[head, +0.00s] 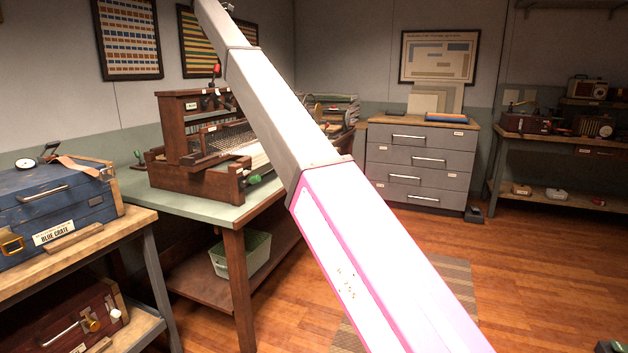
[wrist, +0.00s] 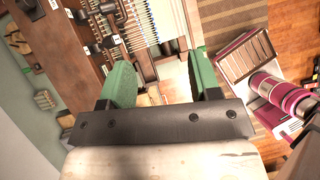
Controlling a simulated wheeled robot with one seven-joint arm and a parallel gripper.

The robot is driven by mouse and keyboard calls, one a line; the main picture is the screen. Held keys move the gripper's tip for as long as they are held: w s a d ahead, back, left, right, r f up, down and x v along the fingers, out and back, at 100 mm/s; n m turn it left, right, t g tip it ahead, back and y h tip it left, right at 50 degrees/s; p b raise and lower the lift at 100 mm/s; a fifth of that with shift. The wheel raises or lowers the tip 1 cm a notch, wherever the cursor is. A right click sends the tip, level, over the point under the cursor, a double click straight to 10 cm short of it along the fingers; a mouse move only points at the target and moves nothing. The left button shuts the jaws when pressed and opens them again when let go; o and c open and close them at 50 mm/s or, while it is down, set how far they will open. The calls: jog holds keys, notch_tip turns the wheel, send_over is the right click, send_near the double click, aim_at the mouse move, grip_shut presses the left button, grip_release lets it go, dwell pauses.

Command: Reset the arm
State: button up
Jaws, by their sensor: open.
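My gripper (wrist: 161,78) shows in the wrist view with its two green fingers set wide apart. No object is held between the fingers. Behind them is a brown wooden loom-like machine with rows of pale threads, seen from above. In the head view my arm rises from the bottom right to the top left edge, and I cannot make out the gripper there. The arm covers part of the loom (head: 190,172) and its table.
The loom stands on a green-topped table (head: 190,208) with a pale bin (head: 240,255) below. A blue crate (head: 58,205) sits on a bench at left. A grey drawer cabinet (head: 417,165) and a shelf bench (head: 560,140) stand behind. Wooden floor is open at right.

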jog(key=s+d+f+m+g, duration=0.15)
jog(key=d+f+m, duration=0.25)
jog(key=d+f, duration=1)
jog(key=s+d+f+m, duration=0.35)
jog(key=d+f, duration=0.25)
jog(key=f, duration=1.6)
jog(key=s+d+f+m+g, duration=0.15)
jog(key=d+f+m, duration=0.55)
jog(key=f, duration=1.1)
jog(key=s+d+f+m+y, duration=0.2)
jog(key=s+d+f+m, duration=0.5)
jog(key=s+d+f, duration=1.25)
jog(key=s+d+f+m, duration=0.2)
jog(key=s+f, duration=0.2)
jog(key=s, duration=0.2)
jog(key=s+d+f+m+g+y, duration=0.1)
jog(key=s+d+f+m, duration=0.2)
jog(key=s, duration=0.4)
jog(key=s+d+f+m, duration=0.2)
jog(key=s+f+m, duration=0.1)
jog(key=s+f, duration=0.2)
jog(key=shift+s+d+f+g+y, duration=0.3)
jog(key=shift+s+g, duration=0.1)
jog(key=shift+s, duration=0.35)
